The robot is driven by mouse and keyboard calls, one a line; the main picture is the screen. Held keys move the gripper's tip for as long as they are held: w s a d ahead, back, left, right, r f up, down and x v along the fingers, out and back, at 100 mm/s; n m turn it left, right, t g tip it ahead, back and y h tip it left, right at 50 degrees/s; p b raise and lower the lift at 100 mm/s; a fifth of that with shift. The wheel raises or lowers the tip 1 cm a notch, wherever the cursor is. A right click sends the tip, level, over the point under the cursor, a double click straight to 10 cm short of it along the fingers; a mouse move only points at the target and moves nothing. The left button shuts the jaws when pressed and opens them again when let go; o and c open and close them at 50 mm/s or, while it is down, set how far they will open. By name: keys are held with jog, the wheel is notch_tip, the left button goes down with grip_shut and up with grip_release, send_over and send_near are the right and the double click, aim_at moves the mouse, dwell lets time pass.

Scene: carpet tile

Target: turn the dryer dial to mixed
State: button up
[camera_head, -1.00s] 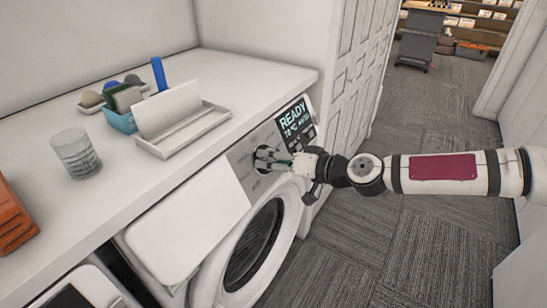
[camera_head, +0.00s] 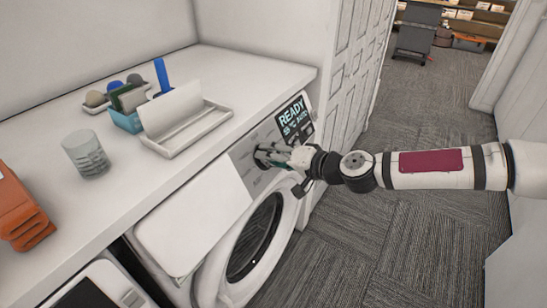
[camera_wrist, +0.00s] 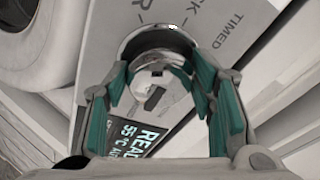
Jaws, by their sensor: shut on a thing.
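The dryer (camera_head: 245,225) is a white front-loading machine under the counter. Its dial (camera_wrist: 158,50) is a round metallic knob on the grey control panel (camera_wrist: 97,50). My gripper (camera_head: 265,155) is at the dial, its green-padded fingers on either side of the knob and shut on it; it also shows in the wrist view (camera_wrist: 160,80). The display (camera_head: 293,119) right of the dial reads READY with a temperature line below. In the wrist view the display (camera_wrist: 135,138) shows READY and 55 °C. TIMED is printed near the dial; the other labels are partly cut off or hidden.
The counter (camera_head: 125,190) above holds a white tray (camera_head: 190,128), a blue box (camera_head: 126,120), a ribbed glass (camera_head: 86,153) and an orange-brown object (camera_head: 20,210). A panelled door (camera_head: 350,80) stands right of the dryer. Carpet floor (camera_head: 420,245) is open to the right.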

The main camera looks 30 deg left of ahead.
jog(key=shift+w, duration=0.15)
jog(key=o, duration=1.1)
jog(key=shift+o, duration=0.2)
jog(key=shift+d, duration=0.15)
jog(key=v, duration=1.1)
jog(key=shift+d, duration=0.35)
jog(key=shift+r, duration=0.15)
jog(key=shift+s, duration=0.25)
